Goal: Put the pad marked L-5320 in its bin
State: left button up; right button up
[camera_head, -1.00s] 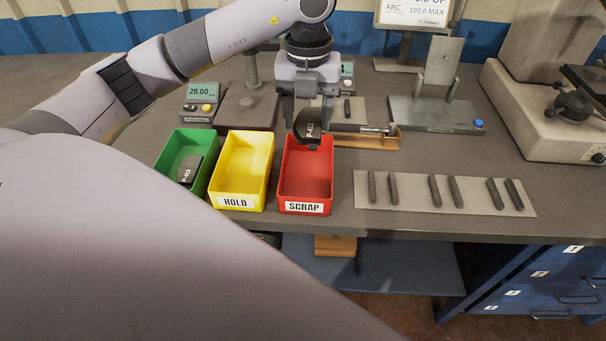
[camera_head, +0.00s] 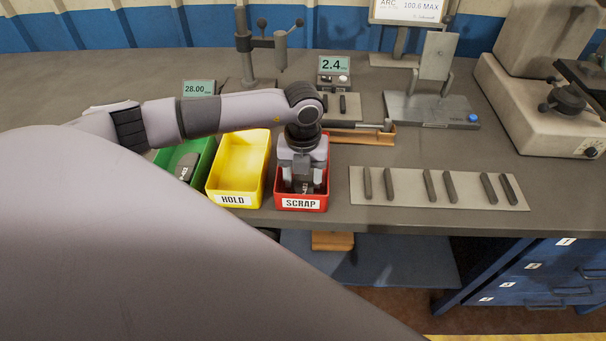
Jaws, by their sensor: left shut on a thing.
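My left gripper (camera_head: 303,186) is lowered into the red bin (camera_head: 301,204) labelled SCRAP, fingers pointing down. It is shut on a dark brake pad (camera_head: 305,187), mostly hidden by the fingers and the bin's front wall. I cannot read the pad's full marking now; L-5320 is not legible on any pad. The yellow bin (camera_head: 233,199) labelled HOLD stands left of the red one and looks empty. The green bin (camera_head: 203,164) at the far left holds a dark pad (camera_head: 187,167) with a small pale mark. My right gripper is not in view.
A pale strip (camera_head: 400,197) with several dark bars lies to the right. Behind the bins stand a gauge stand (camera_head: 244,50), a display reading 2.4 (camera_head: 334,65) and a wooden holder (camera_head: 368,138). A grey fixture (camera_head: 432,108) stands at the back right.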

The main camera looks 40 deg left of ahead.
aim_at(303, 182)
pick_arm(q)
jog(key=shift+f, duration=0.2)
jog(key=o, duration=1)
notch_tip(303, 182, up, 12)
jog(key=shift+r+b, duration=0.25)
jog(key=shift+b, duration=0.4)
